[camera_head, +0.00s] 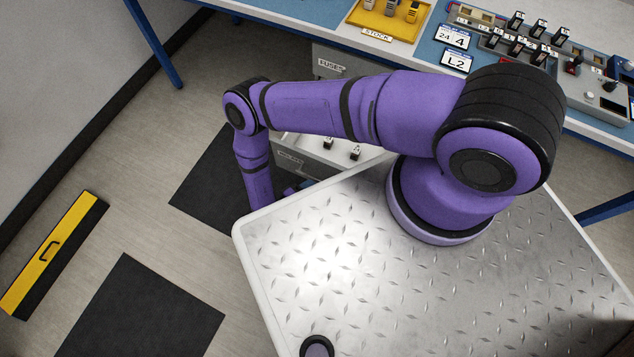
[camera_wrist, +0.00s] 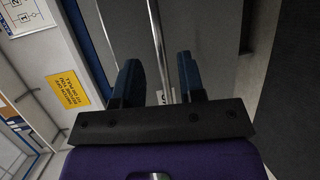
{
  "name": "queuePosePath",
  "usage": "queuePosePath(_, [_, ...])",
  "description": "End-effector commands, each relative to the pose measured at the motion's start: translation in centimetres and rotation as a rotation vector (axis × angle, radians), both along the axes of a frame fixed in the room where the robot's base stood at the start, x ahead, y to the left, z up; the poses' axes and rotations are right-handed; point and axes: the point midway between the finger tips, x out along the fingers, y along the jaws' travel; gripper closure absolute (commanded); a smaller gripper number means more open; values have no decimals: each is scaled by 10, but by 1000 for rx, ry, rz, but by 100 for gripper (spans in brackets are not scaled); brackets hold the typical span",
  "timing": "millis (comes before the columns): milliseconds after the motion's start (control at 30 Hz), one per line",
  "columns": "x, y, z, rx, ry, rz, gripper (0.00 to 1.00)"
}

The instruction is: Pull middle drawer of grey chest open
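The grey chest (camera_head: 330,57) stands under the blue-topped bench, its upper front labelled FUSES. Below it, a light grey drawer (camera_head: 318,160) stands out from the chest, open, with small black-and-white parts inside. Its label is hard to read, and my arm and platform hide part of it; I cannot tell whether it is the middle one. In the wrist view, my gripper (camera_wrist: 158,82) has two blue fingers apart. A thin bright metal bar (camera_wrist: 160,45) runs between them, with a white label piece behind; contact cannot be told. My gripper is mostly hidden in the head view.
My platform's edge is close to the open drawer. A yellow STOCK tray (camera_head: 388,20) and switch panels lie on the bench (camera_head: 345,32). Black mats (camera_head: 140,310) and a yellow-black box (camera_head: 55,255) are on the floor at left, with bare floor between.

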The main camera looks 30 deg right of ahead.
Motion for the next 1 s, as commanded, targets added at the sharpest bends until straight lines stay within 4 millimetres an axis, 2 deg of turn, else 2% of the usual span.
queuePosePath(100, [-5,22,4,1,-1,2,64])
queuePosePath(333, [-12,47,9,0,0,1,64])
queuePosePath(1000, [-13,51,10,0,0,0,64])
